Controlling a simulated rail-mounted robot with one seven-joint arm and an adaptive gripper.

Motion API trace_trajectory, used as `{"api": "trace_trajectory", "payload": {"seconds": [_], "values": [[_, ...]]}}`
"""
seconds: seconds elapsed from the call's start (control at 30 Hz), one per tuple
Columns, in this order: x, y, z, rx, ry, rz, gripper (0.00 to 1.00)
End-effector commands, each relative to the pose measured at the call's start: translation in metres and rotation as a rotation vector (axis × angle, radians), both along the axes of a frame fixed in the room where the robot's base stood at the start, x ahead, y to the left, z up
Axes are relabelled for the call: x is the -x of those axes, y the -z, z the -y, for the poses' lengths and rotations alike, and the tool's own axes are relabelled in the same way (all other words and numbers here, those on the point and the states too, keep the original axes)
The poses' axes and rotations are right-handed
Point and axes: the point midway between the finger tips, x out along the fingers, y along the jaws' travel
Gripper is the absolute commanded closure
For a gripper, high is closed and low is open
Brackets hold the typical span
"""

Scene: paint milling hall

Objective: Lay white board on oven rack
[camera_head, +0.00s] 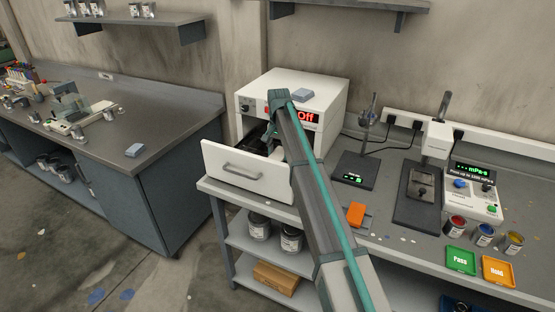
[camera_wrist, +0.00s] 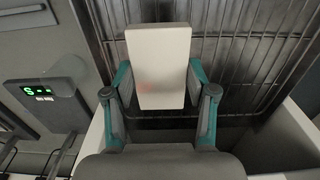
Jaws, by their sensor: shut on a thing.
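The white board (camera_wrist: 158,45) is a plain pale rectangle in the wrist view. My gripper (camera_wrist: 162,88) is shut on it, with one teal-and-grey finger at each side. The oven rack (camera_wrist: 245,45), a grid of metal wires, lies behind and below the board; I cannot tell whether they touch. The white oven (camera_head: 325,88) stands on the bench in the head view, with a red "Off" on its display. Its drawer front (camera_head: 247,182) is pulled out. My arm covers part of the oven, and the board is not clearly visible there.
A small grey block (camera_head: 303,95) lies on the oven top. A dark scale (camera_head: 354,170) and an orange block (camera_head: 356,213) are to the right of my arm.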

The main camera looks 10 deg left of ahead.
Motion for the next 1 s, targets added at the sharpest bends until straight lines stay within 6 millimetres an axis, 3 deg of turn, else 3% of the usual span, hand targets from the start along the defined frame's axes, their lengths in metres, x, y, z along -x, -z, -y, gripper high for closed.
{"api": "trace_trajectory", "payload": {"seconds": [0.43,0.8,0.83,1.0], "values": [[0.0,0.042,0.0,0.0,-0.001,0.0,0.79],[0.0,0.047,0.0,0.0,-0.001,0.0,0.79],[0.0,0.048,0.0,0.0,-0.001,0.0,0.42],[0.0,0.047,0.0,0.0,-0.001,0.0,0.19]]}}
